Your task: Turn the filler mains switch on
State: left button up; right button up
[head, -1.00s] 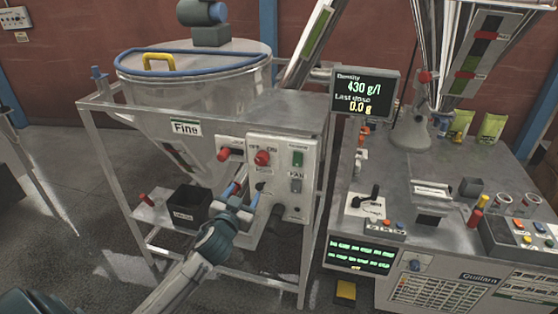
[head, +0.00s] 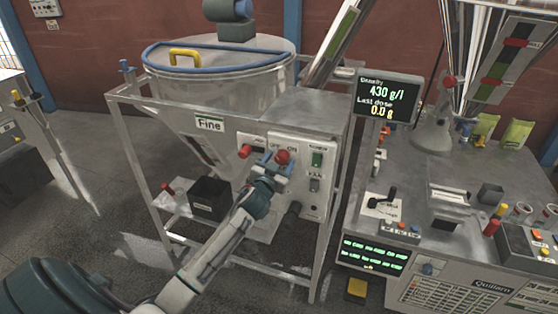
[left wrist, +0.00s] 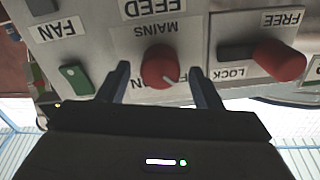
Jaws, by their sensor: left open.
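The mains switch is a red round knob (head: 282,157) on the grey panel of the filler frame. In the left wrist view, which shows the panel upside down, the knob (left wrist: 158,66) sits under the MAINS label. Its white pointer mark is toward the picture's lower right, away from the partly hidden ON label at its lower left. My left gripper (head: 275,164) is open at the panel. In the left wrist view its two fingers (left wrist: 160,72) stand on either side of the knob, with gaps visible on both sides. My right gripper is not in view.
A red-handled FREE/LOCK lever (left wrist: 280,60) is beside the knob. A green switch (head: 317,159) and a grey FAN switch (head: 314,184) are on its other side. The hopper (head: 215,80) stands above, and the display (head: 388,97) is to the right.

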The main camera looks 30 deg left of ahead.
pick_arm(q)
jog(key=c, duration=1)
